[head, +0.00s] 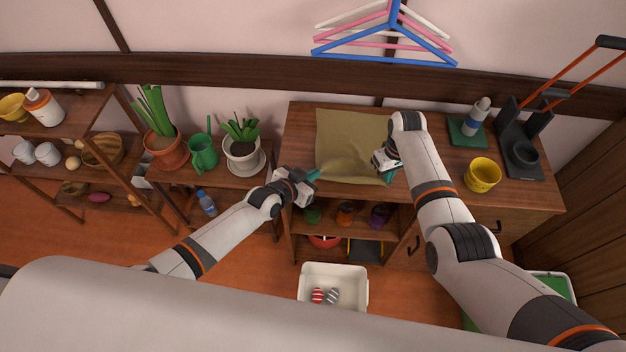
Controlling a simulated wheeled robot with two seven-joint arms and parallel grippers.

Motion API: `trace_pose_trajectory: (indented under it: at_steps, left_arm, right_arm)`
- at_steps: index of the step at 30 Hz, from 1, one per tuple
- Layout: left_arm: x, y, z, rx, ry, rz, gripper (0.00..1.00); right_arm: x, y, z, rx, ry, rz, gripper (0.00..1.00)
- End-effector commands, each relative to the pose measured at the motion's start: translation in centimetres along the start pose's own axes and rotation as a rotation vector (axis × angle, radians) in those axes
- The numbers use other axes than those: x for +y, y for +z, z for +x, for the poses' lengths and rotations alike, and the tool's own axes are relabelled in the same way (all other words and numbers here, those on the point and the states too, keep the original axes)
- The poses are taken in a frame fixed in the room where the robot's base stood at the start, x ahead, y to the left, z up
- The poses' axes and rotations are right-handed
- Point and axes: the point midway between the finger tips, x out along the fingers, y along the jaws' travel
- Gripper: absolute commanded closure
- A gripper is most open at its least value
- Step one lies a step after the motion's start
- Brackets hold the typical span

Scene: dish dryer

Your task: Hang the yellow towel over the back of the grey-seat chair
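The yellow towel (350,138), a dull olive-yellow cloth, lies spread out on top of the wooden cabinet, with wrinkles near its front edge. My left gripper (313,174) is at the towel's front left corner, its teal fingertips close to the cloth. My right gripper (386,172) is at the towel's front right part, partly hidden by its own wrist. Whether either gripper has hold of the cloth is too small to tell. No grey-seat chair is in view.
On the wooden cabinet (430,185), a yellow pot (482,175), a bottle (478,112) and a dark stand (522,150) are at the right. Potted plants (242,150) and a green watering can (203,152) stand left. A white bin (332,270) is below. Hangers (385,35) hang above.

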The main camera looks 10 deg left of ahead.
Motion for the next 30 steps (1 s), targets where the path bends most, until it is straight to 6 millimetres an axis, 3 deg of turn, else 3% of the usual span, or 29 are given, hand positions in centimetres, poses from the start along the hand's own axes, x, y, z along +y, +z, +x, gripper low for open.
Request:
trace_pose_trajectory:
  at_steps: [16, 30]
  left_arm:
    - [0.1, 1.9, -0.9, 0.007, 0.001, 0.009, 1.00]
    - [-0.3, 8.7, -5.5, 0.192, -0.020, 0.142, 1.00]
  right_arm:
    - [0.0, -0.1, -0.8, -0.003, -0.005, -0.006, 1.00]
    - [1.0, -1.6, -8.5, -0.050, -0.054, -0.115, 1.00]
